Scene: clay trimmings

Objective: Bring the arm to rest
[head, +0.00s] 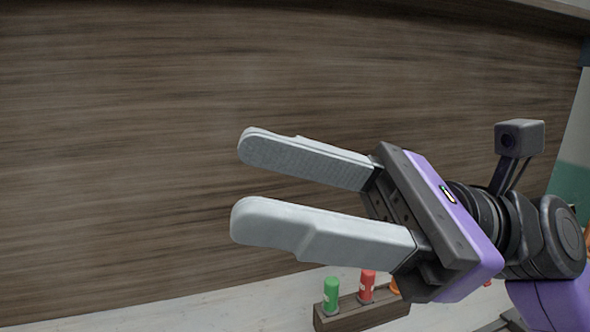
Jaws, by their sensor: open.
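My gripper (240,183) reaches in from the right of the head view, with its two grey fingers pointing left. The fingers are apart, and nothing shows between them. It is in front of a dark wood panel (130,120) and appears raised above the pale surface at the bottom. My purple and black arm runs off at the lower right.
A small wooden rack (350,315) stands at the bottom on a pale surface (230,308). It holds a green bottle (331,294) and a red bottle (367,284). An orange item beside them is partly hidden by my gripper. The space left of my fingers is clear.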

